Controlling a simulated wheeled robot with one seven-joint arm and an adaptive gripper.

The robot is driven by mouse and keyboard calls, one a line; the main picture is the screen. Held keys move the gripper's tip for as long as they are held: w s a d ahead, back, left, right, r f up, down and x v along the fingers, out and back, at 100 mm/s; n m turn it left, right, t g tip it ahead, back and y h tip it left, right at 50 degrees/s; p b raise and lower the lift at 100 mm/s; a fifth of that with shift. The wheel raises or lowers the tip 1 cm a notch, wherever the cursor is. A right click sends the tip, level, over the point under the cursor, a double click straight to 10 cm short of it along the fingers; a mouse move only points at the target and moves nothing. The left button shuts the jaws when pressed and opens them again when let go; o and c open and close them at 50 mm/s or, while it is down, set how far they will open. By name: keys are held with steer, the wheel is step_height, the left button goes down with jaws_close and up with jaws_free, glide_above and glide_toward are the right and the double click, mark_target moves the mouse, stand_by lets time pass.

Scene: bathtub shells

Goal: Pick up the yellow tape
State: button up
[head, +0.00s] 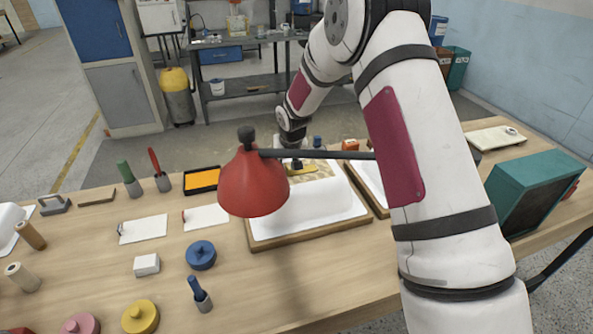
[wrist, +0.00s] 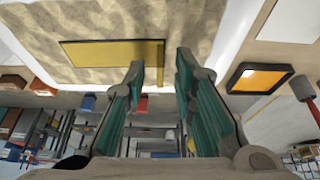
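A flat yellow piece (wrist: 110,54), which looks like the yellow tape, lies on a beige textured sheet (wrist: 215,25) in the wrist view. Its right end carries a narrow raised yellow edge. My gripper (wrist: 160,68) is open, with its two teal-padded fingers apart near that right end. The yellow edge shows between the fingertips, and I cannot tell whether they touch it. In the head view the yellow piece (head: 301,170) is small, on the framed board behind the red lamp. The lamp and its arm partly hide the gripper area there.
The red lamp (head: 254,186) hangs over the wooden-framed white board (head: 300,220). A black tray with an orange inside (head: 201,180) stands left of it. A teal box (head: 532,193) stands at the right. Brushes, cards and round lidded pots are spread over the left side.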

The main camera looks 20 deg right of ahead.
jaws_close()
step_height(320, 180, up, 19)
steer(key=b, duration=0.1)
stand_by(2.4)
